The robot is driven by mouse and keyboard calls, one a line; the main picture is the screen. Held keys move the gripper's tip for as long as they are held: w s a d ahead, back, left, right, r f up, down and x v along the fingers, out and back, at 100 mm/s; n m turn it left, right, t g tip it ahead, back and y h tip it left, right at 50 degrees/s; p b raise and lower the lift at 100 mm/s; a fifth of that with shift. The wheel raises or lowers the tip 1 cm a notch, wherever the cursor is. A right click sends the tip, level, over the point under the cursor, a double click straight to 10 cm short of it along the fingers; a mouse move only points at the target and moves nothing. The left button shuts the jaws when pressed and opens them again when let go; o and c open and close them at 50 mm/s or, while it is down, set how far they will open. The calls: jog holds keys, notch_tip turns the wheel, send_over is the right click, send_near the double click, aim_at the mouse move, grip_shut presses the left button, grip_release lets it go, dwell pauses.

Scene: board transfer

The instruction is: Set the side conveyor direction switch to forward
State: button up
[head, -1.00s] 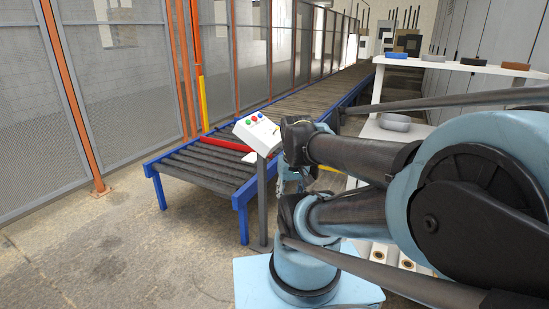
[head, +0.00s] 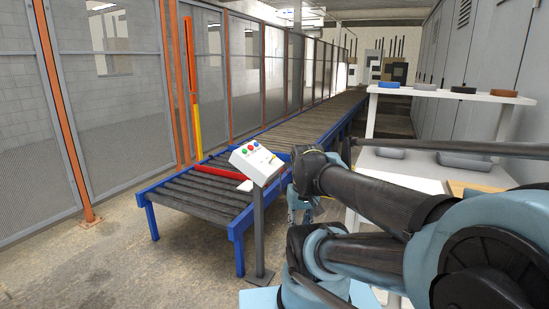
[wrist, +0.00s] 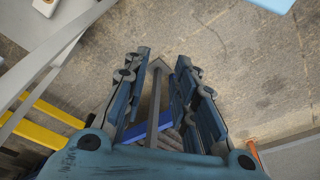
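The white control box (head: 257,162) stands on a grey post (head: 259,225) beside the near end of the conveyor. Its sloped face carries blue, red and green buttons, with a small yellow mark lower right. Which position the direction switch is in is too small to tell. My gripper (head: 300,212) hangs below my arm, right of the post and lower than the box, partly hidden by my arm. In the wrist view my gripper (wrist: 160,72) is open and empty, pointing down. A grey post with a flat foot (wrist: 157,66) shows between its fingers, apparently beyond them.
The roller conveyor (head: 195,200) with blue legs runs to the back. A mesh fence (head: 110,120) stands on its left. White shelves (head: 450,95) with small coloured blocks and grey trays stand at right. Bare floor (head: 110,265) is free at front left.

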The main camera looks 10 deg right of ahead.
jog(key=shift+s+r, duration=0.15)
jog(key=shift+r, duration=0.15)
grip_shut()
jog(key=w+r, duration=0.8)
jog(key=w, duration=0.4)
jog(key=w+r, duration=0.7)
jog(key=w, duration=0.6)
jog(key=w+r+t, duration=0.1)
jog(key=w, duration=2.8)
jog(key=shift+a+t, duration=0.25)
jog(key=shift+t, duration=0.05)
jog(key=shift+w, duration=0.1)
